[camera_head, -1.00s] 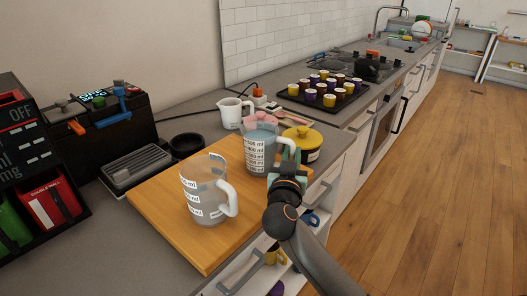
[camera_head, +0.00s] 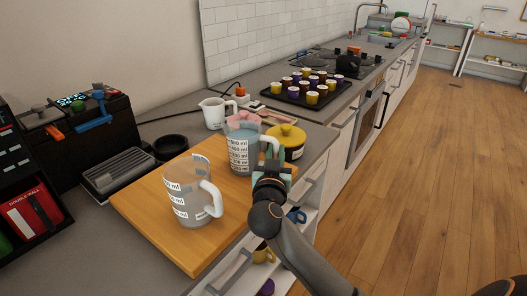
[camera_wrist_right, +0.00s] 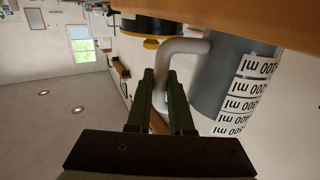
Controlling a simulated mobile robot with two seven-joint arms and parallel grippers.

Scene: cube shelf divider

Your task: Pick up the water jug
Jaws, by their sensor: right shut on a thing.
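The water jug (camera_head: 241,152) is clear with white measuring labels and bluish water inside. It stands upright at the far end of the wooden board, its handle facing right. My right gripper (camera_head: 268,163) is at that handle, shut on it. In the right wrist view, the fingers (camera_wrist_right: 164,88) are at the handle, beside the labelled jug body (camera_wrist_right: 222,75). A second clear jug (camera_head: 188,198), apparently empty, stands nearer on the board. My left gripper is not in view.
The wooden board (camera_head: 150,222) lies on the grey counter. A yellow-lidded pot (camera_head: 290,139) stands close right of the water jug, a white pitcher (camera_head: 214,112) behind it. A tray (camera_head: 330,99) of small cups is farther back. Open floor lies right.

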